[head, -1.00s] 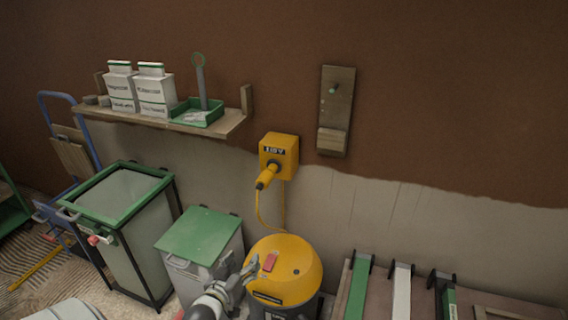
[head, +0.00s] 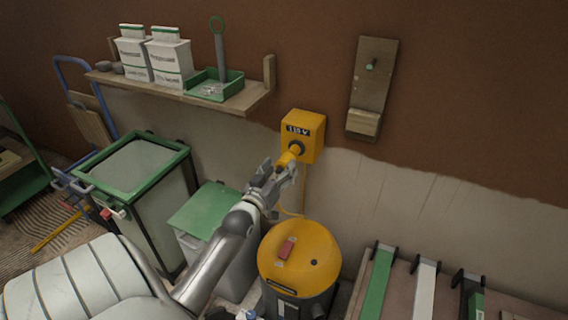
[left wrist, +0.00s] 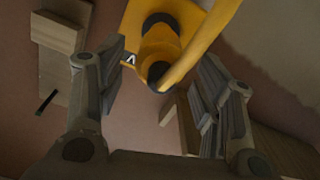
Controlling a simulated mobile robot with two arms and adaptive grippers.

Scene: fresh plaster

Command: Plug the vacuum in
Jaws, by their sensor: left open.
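A yellow 110 V socket box (head: 305,132) is fixed to the wall. A yellow plug (head: 289,157) sits at its front socket, angled down to the left; I cannot tell how deep it is in. The yellow cable (head: 290,213) runs down towards the yellow-lidded vacuum (head: 300,255) on the floor below. My left gripper (head: 277,176) is open just below the plug and hides part of it. In the left wrist view the plug (left wrist: 160,50) and cable (left wrist: 205,45) show ahead, between the spread fingers (left wrist: 160,95). My right gripper is not in view.
A shelf (head: 240,103) with white cartons (head: 171,62) and a green tray (head: 214,85) is up left. Below stand a green-rimmed bin (head: 130,158) and a green-lidded bin (head: 206,208). A wooden wall board (head: 373,85) hangs right of the box.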

